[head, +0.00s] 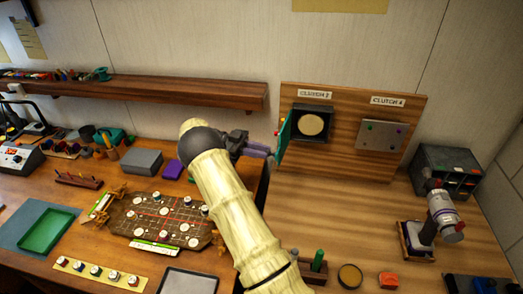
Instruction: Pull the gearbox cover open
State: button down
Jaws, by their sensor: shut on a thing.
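The gearbox cover (286,142) is a green panel on the left side of a dark square box (328,113) mounted on a wooden board. It stands swung outward, seen nearly edge-on. The box's front is exposed, with a pale round disc (311,124) inside. A label reading "CLUTCH" with an unclear last character is above it. My gripper (271,153) is at the cover's left face, low down, and is shut on it. The exact grip point is too small to make out.
A grey plate (381,136) with small coloured knobs is on the same wooden board (345,167), to the right. A wooden shelf (180,93) runs along the wall at left. A circuit-like board (160,220) lies left of my arm.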

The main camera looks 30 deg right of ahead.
jog(key=c, duration=1.3)
grip_release()
notch_tip(320, 180, up, 10)
jog(key=b, duration=0.1)
jog(key=shift+b, duration=0.35)
